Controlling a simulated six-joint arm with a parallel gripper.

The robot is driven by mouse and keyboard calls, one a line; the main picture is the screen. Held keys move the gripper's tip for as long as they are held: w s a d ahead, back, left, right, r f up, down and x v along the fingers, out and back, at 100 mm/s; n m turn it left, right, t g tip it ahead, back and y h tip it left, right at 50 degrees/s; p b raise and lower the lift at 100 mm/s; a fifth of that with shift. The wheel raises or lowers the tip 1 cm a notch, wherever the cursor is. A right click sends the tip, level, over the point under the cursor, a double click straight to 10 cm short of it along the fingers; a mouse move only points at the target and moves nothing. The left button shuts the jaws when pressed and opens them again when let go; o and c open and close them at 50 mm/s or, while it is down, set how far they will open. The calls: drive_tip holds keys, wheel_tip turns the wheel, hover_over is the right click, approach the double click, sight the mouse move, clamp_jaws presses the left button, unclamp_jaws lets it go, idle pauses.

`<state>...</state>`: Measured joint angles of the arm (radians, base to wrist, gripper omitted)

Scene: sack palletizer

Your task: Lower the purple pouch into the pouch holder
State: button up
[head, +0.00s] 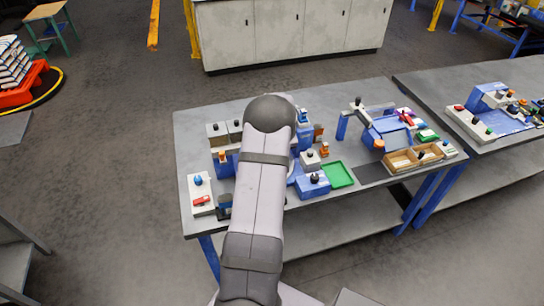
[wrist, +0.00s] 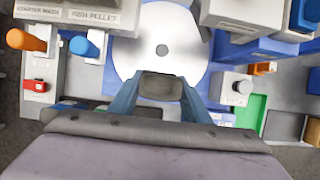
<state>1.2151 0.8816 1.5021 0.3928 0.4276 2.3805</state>
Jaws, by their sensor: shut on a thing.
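In the wrist view my gripper (wrist: 160,98) has two blue fingers, one on each side of a dark grey block (wrist: 161,86), and it is shut on that block. The block hides what lies directly beneath it. Below is a round white disc (wrist: 185,45) with a small dark centre hole. I cannot make out a purple pouch in my grip. A small purple patch (head: 405,112) shows at the right end of the bench in the head view, too small to identify. I cannot pick out the pouch holder with certainty. My arm hides the gripper in the head view.
The grey bench (head: 265,222) is crowded with small stations. A green tray (head: 338,175) and a wooden divided box (head: 402,161) stand to the right of my arm. In the wrist view an orange knob (wrist: 27,40) and a blue knob (wrist: 84,46) rise at left.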

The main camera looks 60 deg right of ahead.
drive_tip(key=shift+f+b, duration=0.5)
drive_tip(key=shift+f, duration=1.65)
idle(2.3)
drive_tip(key=o, duration=1.1)
drive_tip(key=shift+o, duration=0.2)
drive_tip(key=shift+r+p, duration=4.05)
